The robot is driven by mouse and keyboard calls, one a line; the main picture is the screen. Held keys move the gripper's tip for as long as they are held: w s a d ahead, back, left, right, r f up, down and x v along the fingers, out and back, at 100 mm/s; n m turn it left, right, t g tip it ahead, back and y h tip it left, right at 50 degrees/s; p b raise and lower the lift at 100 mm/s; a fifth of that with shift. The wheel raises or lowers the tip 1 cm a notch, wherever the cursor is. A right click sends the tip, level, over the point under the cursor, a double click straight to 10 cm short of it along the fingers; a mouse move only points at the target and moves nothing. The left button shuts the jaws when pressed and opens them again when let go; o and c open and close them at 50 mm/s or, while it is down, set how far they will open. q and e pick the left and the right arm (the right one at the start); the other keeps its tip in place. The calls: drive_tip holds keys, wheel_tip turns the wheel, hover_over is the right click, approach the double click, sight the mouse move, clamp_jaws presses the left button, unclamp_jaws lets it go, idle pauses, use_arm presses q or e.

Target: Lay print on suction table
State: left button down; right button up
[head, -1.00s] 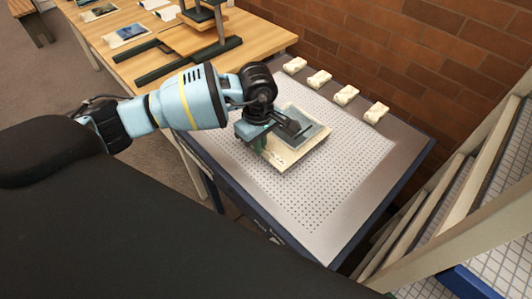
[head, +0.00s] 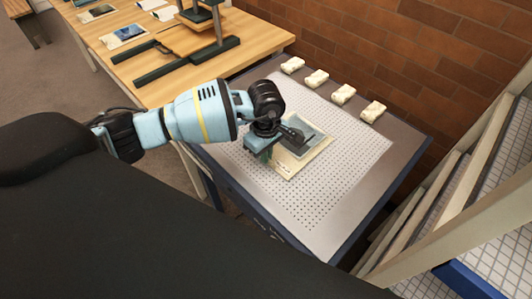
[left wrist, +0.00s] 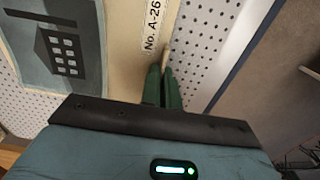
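The print (head: 312,157) is a cream sheet with a grey-blue picture of a dark building. It lies on, or very close above, the perforated suction table (head: 345,185), around its middle. My left gripper (head: 266,154) is at the print's near-left edge. In the left wrist view, its green fingers (left wrist: 164,84) are close together with the print's edge (left wrist: 150,62) between them, beside a label reading "No. A-26". My arm hides part of the print in the head view. My right gripper is not in view.
Several cream blocks (head: 344,95) line the table's far edge beside the brick wall (head: 400,60). A wooden bench (head: 125,70) with a press stand (head: 200,40) and other prints is at upper left. A rack (head: 440,190) stands at right. The perforated surface around the print is clear.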

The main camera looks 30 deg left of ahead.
use_arm(q)
drive_tip(key=shift+f, duration=0.15)
drive_tip(key=c, duration=1.6)
unclamp_jaws()
drive_tip(key=shift+c, duration=0.2)
wheel_tip(320, 180, up, 12)
drive_tip(key=shift+r, duration=0.2)
